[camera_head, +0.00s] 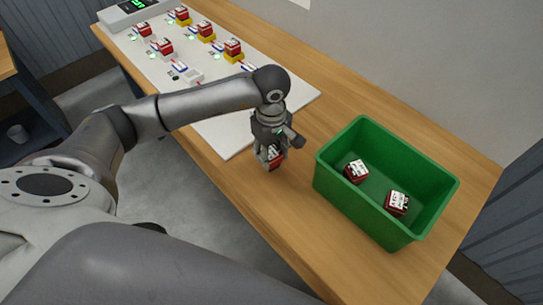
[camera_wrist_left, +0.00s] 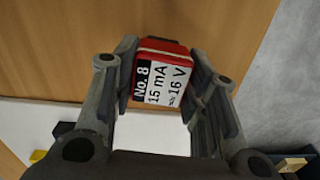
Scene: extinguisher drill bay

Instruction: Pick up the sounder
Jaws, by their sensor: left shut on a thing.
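My left gripper (camera_head: 270,155) is shut on a red sounder (camera_head: 274,163) with a white label. The left wrist view shows the sounder (camera_wrist_left: 161,82) between the two fingers, with the label reading "No. 8, 15 mA, 16 V". The gripper points down and holds it near the table's front edge, left of the green bin. My right gripper is not in view.
The green bin (camera_head: 350,207) stands on the wooden table (camera_head: 380,105) and holds two red labelled blocks (camera_head: 356,171) (camera_head: 397,202). A device with a lit green display (camera_head: 139,5) is at the board's far end. Bare table lies between board and bin.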

